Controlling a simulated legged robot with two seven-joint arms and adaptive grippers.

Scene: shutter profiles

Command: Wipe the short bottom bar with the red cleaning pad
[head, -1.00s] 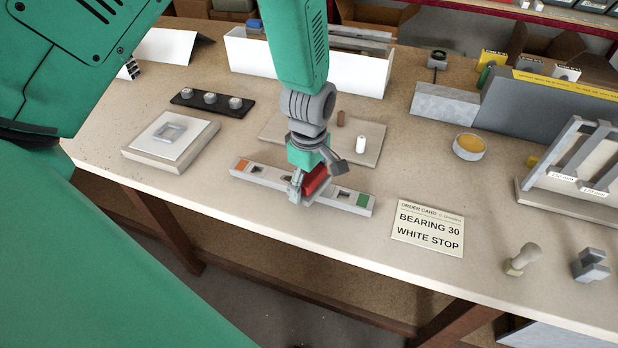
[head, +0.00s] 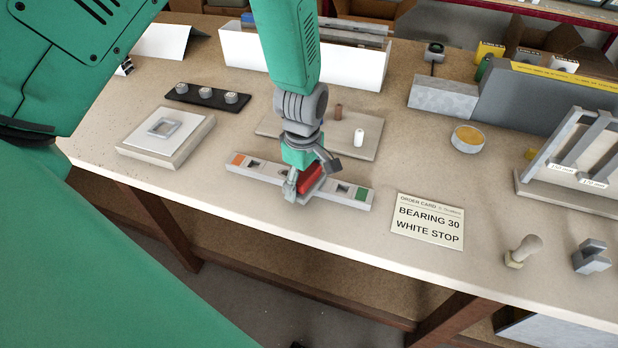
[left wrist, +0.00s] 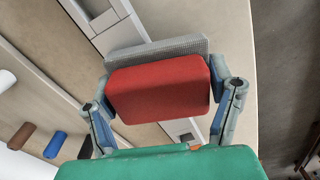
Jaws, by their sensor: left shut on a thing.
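The short bar (head: 262,171) is pale grey, with an orange mark at its left end, a green mark at its right end and dark square slots. It lies near the table's front edge. My left gripper (head: 304,185) is over the bar's middle, shut on the red cleaning pad (head: 311,178). In the left wrist view the pad (left wrist: 160,88) sits between both fingers, with a grey layer along its far edge, and covers part of the bar (left wrist: 106,20). I cannot tell whether the pad touches the bar. My right gripper is not in view.
Behind the bar is a board (head: 278,122) with a brown and a white peg. An order card (head: 427,219) lies to the right, and a plate with a square frame (head: 165,130) to the left. A stamp-like knob (head: 523,250) and a grey block (head: 591,256) stand farther right.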

